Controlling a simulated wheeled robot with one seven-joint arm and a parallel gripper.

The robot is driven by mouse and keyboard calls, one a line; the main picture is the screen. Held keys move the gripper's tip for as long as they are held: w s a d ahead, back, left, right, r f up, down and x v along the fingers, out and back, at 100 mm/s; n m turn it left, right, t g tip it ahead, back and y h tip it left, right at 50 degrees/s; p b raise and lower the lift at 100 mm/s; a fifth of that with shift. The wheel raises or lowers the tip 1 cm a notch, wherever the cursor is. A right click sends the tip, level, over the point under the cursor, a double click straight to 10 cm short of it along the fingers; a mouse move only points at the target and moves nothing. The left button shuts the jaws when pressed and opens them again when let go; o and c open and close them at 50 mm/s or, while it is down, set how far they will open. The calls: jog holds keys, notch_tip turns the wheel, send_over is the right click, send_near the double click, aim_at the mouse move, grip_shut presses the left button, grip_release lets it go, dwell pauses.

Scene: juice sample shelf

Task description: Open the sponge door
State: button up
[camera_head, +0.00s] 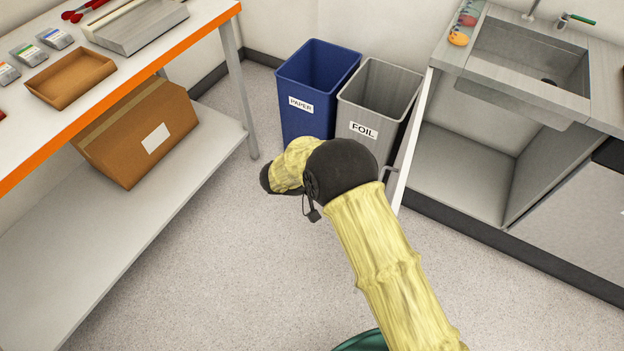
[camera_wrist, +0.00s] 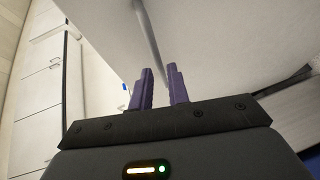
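The door (camera_head: 408,150) of the cabinet under the sink stands swung out, seen nearly edge-on just right of my arm in the head view. A small handle (camera_head: 390,173) shows on its left face. The cabinet interior (camera_head: 462,165) is exposed and looks empty. My gripper is hidden behind my wrist in the head view. In the wrist view my gripper (camera_wrist: 159,69) has its two purple fingers apart, with nothing visible between them. Large pale panels fill the view beyond the fingertips; I cannot tell whether the fingers touch one.
A blue PAPER bin (camera_head: 312,90) and a grey FOIL bin (camera_head: 378,95) stand by the wall, close beyond my arm. An orange-edged table (camera_head: 110,85) with a lower shelf (camera_head: 90,215) is at left. The sink (camera_head: 535,60) is at right. Floor between is clear.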

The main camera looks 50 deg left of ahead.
jog(key=v, duration=1.3)
jog(key=shift+s, duration=0.25)
jog(key=shift+f, duration=0.1)
